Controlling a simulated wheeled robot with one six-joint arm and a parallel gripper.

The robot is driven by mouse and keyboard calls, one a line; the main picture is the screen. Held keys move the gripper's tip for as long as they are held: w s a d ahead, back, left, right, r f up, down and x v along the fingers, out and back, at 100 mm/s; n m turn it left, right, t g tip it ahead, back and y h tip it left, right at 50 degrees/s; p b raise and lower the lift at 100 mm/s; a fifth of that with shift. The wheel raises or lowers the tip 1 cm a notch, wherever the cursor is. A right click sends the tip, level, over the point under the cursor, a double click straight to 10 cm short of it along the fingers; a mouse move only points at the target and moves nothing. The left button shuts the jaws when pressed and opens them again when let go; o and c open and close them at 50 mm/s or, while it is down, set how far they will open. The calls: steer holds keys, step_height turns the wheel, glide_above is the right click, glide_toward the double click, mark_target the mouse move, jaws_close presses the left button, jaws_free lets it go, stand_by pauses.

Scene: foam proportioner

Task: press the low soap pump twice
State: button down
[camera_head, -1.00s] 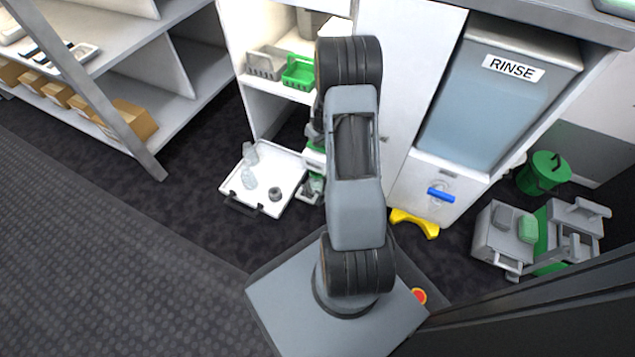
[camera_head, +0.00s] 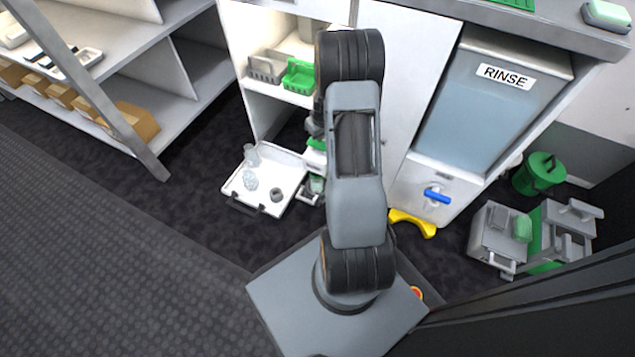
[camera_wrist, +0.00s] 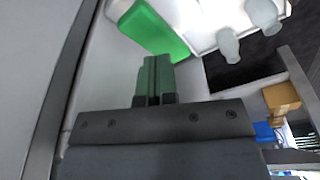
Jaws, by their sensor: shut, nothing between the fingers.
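A white unit with a green top (camera_head: 317,144) shows low beside the cabinet in the head view, mostly hidden behind my arm. In the wrist view a green block (camera_wrist: 152,28) on a pale body lies just beyond my fingertips; it looks like the low soap pump, but I cannot be sure. My gripper (camera_wrist: 154,62) is shut and empty, its fingertips close to the green block. I cannot tell whether they touch it. In the head view my arm hides the gripper.
A white tray (camera_head: 285,163) with clear vessels (camera_head: 250,180) and a dark ring (camera_head: 276,194) lies on the floor at left. The RINSE tank (camera_head: 490,100) with a blue handle (camera_head: 437,195) stands at right. A yellow piece (camera_head: 412,222) lies below it.

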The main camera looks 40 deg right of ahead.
steer(key=shift+f, duration=0.15)
stand_by(0.5)
steer(key=shift+f+b, duration=1.6)
steer(key=shift+f, duration=0.5)
steer(key=shift+r, duration=0.15)
steer(key=shift+r+p, duration=1.6)
steer(key=shift+r, duration=0.5)
steer(key=shift+r, duration=0.15)
steer(key=shift+r+p, duration=2.1)
steer(key=shift+r, duration=0.8)
steer(key=shift+r, duration=0.1)
